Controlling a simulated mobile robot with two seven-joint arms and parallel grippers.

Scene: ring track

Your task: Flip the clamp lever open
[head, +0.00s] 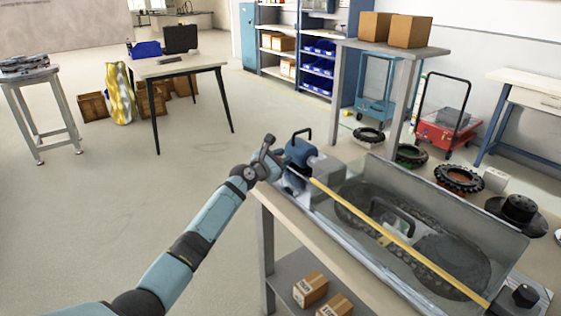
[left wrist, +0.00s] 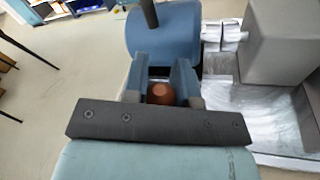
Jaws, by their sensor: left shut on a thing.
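My left gripper (head: 272,150) is at the near left end of the workbench, beside a blue-grey clamp unit (head: 297,160) with a dark handle on top. In the left wrist view, the gripper's two fingers (left wrist: 160,82) are shut on a reddish-brown round knob (left wrist: 161,94), which looks like the end of the clamp lever. The rest of the lever is hidden. A blue cylinder (left wrist: 165,32) with a dark rod lies just beyond the fingertips. My right gripper is not in view.
A clear-walled trough (head: 455,210) on the bench holds a dark track, with a yellow bar (head: 390,236) across it. Cartons (head: 311,289) lie on the shelf below. A grey block (left wrist: 275,45) stands right of the fingers. Floor left of the bench is clear.

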